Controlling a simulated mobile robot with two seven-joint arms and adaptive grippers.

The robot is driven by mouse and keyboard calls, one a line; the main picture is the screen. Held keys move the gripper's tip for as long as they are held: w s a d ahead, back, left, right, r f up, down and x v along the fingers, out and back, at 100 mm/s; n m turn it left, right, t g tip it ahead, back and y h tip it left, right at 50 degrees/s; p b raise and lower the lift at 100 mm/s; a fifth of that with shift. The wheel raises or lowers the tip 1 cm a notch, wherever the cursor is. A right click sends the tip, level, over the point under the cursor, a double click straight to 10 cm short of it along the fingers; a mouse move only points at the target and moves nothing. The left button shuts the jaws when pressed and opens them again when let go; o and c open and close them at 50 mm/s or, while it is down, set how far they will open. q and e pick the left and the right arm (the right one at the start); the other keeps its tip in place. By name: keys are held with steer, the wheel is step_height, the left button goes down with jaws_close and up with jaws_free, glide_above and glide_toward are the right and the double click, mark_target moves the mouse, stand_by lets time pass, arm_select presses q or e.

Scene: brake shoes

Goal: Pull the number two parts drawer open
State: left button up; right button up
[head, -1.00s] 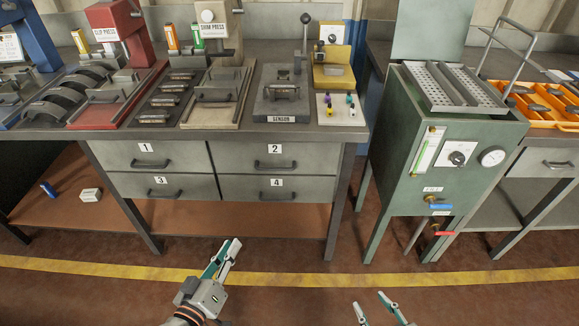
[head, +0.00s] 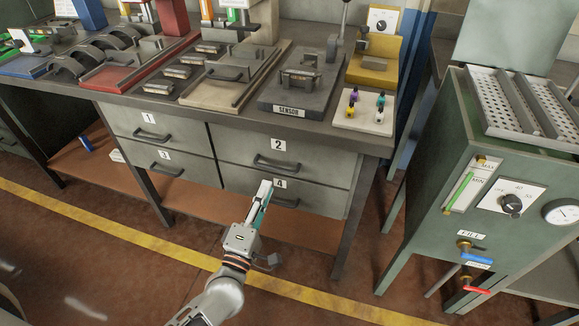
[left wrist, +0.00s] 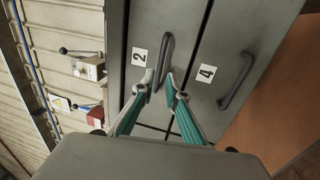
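The number two drawer (head: 320,158) is the upper right drawer under the bench. It looks shut, with its front level with its neighbours. Its dark bar handle (head: 276,163) is below the "2" label, and the handle also shows in the left wrist view (left wrist: 166,55). My left gripper (head: 265,186) is just in front of the drawers, slightly below and left of that handle in the head view. In the left wrist view its two fingertips (left wrist: 161,80) are apart, with the handle's lower end lined up between them. I cannot tell whether they touch it. My right gripper is out of view.
Drawer four (head: 312,195) lies directly below, with its own handle (head: 285,202). Drawers one (head: 180,128) and three (head: 190,165) are to the left. The sensor fixture (head: 300,95) sits on the bench above. A green cabinet (head: 440,190) stands to the right.

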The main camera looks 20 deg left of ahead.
mark_target(274, 167)
arm_select(q)
steer(key=w, duration=0.2)
steer(key=w+r, duration=0.1)
steer(key=w, duration=0.4)
steer(key=shift+w+d+r, duration=0.1)
steer(key=shift+w+r, duration=0.1)
steer(key=shift+w, duration=0.2)
steer(key=c, duration=0.4)
steer(key=shift+s, duration=0.1)
